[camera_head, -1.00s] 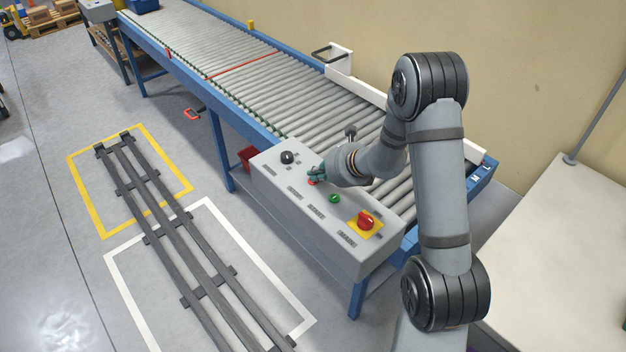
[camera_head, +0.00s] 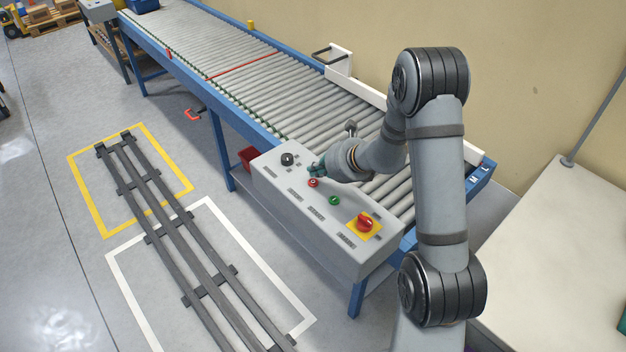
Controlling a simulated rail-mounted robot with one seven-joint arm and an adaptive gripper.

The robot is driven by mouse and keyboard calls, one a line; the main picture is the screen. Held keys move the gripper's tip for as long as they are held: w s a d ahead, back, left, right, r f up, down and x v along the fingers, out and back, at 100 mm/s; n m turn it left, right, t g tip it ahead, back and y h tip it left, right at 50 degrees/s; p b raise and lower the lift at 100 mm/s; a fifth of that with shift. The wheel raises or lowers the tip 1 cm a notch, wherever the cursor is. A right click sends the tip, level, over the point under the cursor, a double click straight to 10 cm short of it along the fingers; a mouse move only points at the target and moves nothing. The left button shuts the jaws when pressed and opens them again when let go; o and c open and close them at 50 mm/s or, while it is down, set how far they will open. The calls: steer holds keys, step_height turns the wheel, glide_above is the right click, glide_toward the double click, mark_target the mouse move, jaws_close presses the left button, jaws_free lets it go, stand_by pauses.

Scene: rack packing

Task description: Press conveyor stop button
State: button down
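The grey control box (camera_head: 347,257) stands at the near side of the conveyor (camera_head: 245,70). Its sloped top carries a black knob (camera_head: 287,159), a small red button (camera_head: 313,183), a green button (camera_head: 334,200) and a large red knob on a yellow plate (camera_head: 365,222). My gripper (camera_head: 317,169) hangs just behind the small red button, which is now in full view. A small gap seems to show between them. The fingers are small and dark from here, so I cannot tell whether they are open or shut.
The roller conveyor with blue side rails runs to the back left. A white bracket (camera_head: 340,60) stands on its far edge. A pale table (camera_head: 560,245) is at the right. Dark floor rails (camera_head: 170,215) lie at the left.

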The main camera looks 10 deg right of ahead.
mark_target(316, 183)
step_height(316, 183, up, 4)
steer(key=p, duration=0.3)
steer(key=shift+r, duration=0.15)
steer(key=shift+f, duration=0.2)
steer(key=shift+f+b, duration=0.6)
steer(key=shift+b, duration=0.05)
steer(key=shift+r+p, duration=0.2)
steer(key=shift+p, duration=0.6)
step_height(316, 183, up, 5)
steer(key=p, duration=0.4)
